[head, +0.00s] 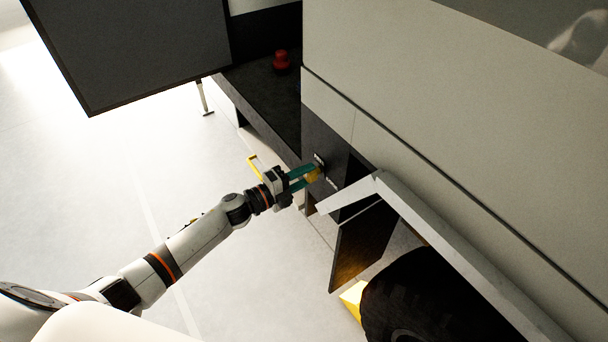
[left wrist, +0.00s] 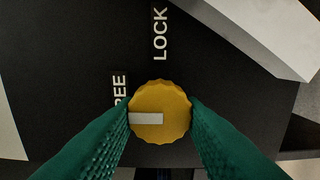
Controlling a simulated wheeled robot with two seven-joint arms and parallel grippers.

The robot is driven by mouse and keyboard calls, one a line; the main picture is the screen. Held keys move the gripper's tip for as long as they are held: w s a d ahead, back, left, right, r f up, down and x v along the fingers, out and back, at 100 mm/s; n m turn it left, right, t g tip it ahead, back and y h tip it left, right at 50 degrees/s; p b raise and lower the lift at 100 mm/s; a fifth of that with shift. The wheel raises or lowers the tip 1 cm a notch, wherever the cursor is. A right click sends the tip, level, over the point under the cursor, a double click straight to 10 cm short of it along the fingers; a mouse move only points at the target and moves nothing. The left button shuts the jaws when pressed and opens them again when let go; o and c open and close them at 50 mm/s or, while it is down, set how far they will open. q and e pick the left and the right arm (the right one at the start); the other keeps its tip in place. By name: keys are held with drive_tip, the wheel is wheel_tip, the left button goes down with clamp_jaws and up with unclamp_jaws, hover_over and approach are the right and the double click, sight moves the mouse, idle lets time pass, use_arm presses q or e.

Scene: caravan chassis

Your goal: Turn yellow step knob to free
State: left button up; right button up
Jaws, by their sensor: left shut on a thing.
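The yellow step knob (head: 313,175) sits on a dark panel on the side of the caravan. It also shows in the left wrist view (left wrist: 160,108), round with a scalloped rim. Its white pointer mark points left, toward the lower end of the FREE label (left wrist: 120,92). The first letter of that label is hidden behind a finger. The LOCK label (left wrist: 160,34) is straight above the knob. My left gripper (head: 308,177) is shut on the knob, with one green finger on each side of its rim. My right gripper is not in view.
A pale angled fender (head: 350,192) lies just right of the knob, above a black tyre (head: 425,297) and a yellow chock (head: 352,298). A red knob (head: 281,61) stands on the dark frame. A dark panel (head: 135,45) hangs at upper left.

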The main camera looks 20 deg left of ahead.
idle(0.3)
use_arm(q)
drive_tip(key=o, duration=1)
drive_tip(key=shift+b+v, duration=0.7)
drive_tip(key=shift+v, duration=5.35)
drive_tip(key=shift+w, duration=0.1)
